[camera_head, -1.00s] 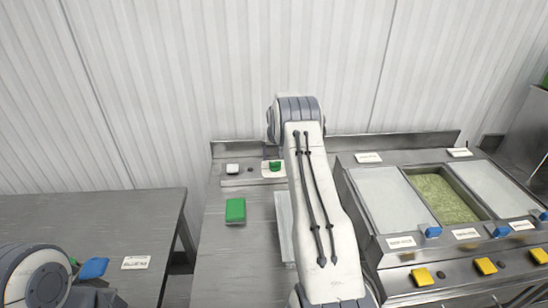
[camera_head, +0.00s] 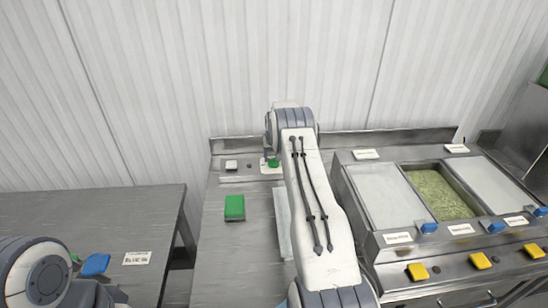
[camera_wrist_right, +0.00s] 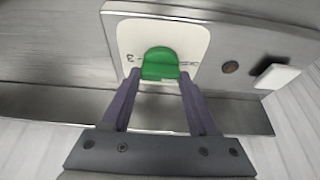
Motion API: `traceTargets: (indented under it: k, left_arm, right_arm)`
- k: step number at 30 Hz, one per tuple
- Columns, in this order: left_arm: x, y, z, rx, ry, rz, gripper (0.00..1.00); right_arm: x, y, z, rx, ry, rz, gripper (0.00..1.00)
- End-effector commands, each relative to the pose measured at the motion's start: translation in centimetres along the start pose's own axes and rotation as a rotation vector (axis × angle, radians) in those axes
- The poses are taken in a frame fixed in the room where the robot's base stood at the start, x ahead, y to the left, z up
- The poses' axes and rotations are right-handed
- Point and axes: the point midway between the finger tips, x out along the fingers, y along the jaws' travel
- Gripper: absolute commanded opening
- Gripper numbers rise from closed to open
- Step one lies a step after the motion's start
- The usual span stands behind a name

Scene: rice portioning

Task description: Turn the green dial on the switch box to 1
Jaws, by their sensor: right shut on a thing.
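The green dial (camera_wrist_right: 160,63) sits on a white plate (camera_wrist_right: 192,35) on the switch box's metal face in the right wrist view. My right gripper (camera_wrist_right: 158,78) has one finger on each side of the dial and is shut on it. Small dark marks show left and right of the dial, too blurred to read surely. In the head view the dial (camera_head: 273,163) shows small at the back of the steel counter, beside my right wrist, which hides part of the plate. My left arm shows at the lower left; its gripper is out of view.
A green block (camera_head: 235,208) lies on the steel counter (camera_head: 232,255). A small white switch (camera_head: 231,165) stands left of the dial; it also shows in the right wrist view (camera_wrist_right: 277,76). Food bins (camera_head: 440,195) stand at right. A corrugated wall (camera_head: 200,80) closes the back.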

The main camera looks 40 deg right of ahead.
Motion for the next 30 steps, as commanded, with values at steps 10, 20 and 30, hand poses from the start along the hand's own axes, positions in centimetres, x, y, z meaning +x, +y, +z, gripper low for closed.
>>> traceTargets:
  k: [10, 20, 30]
  left_arm:
    - [2.1, -0.1, 0.1, 0.001, 0.0, 0.0, 1.0]
    - [5.6, -0.4, 0.3, 0.003, 0.0, 0.0, 1.0]
    - [6.8, -0.5, 0.4, 0.003, 0.0, 0.0, 1.0]
  right_arm:
    - [0.3, -0.1, 0.1, 0.104, 0.001, 0.045, 0.04]
    - [0.5, -0.3, 0.1, 0.353, 0.002, 0.148, 0.04]
    - [0.1, -0.4, -0.1, 0.588, 0.001, 0.245, 0.04]
